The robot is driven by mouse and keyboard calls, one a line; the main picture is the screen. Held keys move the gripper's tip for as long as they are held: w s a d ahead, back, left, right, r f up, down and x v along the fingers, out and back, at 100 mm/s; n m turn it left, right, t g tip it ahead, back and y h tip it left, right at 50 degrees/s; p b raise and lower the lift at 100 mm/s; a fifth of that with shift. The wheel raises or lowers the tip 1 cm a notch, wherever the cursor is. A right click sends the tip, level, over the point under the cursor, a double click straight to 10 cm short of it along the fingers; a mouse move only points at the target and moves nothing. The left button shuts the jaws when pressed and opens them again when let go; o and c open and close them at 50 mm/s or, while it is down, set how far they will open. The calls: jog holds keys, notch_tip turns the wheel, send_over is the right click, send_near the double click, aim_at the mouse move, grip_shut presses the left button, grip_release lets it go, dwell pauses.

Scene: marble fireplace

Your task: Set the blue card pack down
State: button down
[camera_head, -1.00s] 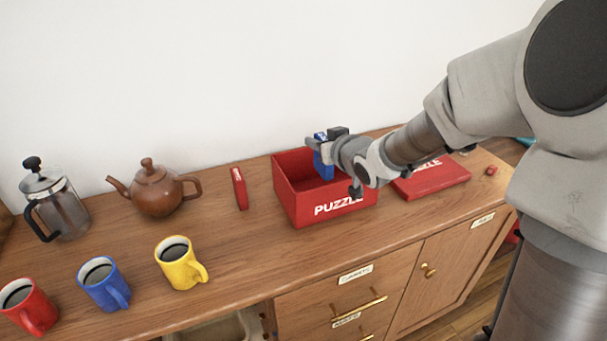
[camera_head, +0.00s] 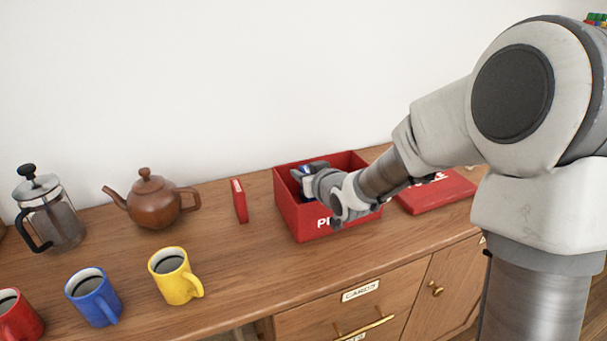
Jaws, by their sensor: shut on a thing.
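The blue card pack (camera_head: 306,169) is mostly hidden by my gripper; only a small blue part of it shows. My gripper (camera_head: 308,176) is shut on it and is down in the mouth of the open red puzzle box (camera_head: 292,216). The box stands on the wooden sideboard top. I cannot tell whether the pack touches the box floor.
The red box lid (camera_head: 437,191) lies right of the box. A red card pack (camera_head: 239,201) stands upright to its left. A brown teapot (camera_head: 153,203), a French press (camera_head: 50,212) and yellow (camera_head: 175,276), blue (camera_head: 93,297) and red (camera_head: 17,317) mugs stand further left.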

jog(key=shift+f+b, duration=0.55)
jog(key=shift+f, duration=0.05)
jog(key=c, duration=0.7)
grip_release()
jog(key=shift+r, duration=0.1)
jog(key=shift+r+p, duration=0.45)
jog(key=shift+p, duration=0.15)
jog(key=p+v, duration=0.3)
jog(key=v, duration=0.9)
jog(key=shift+r, duration=0.1)
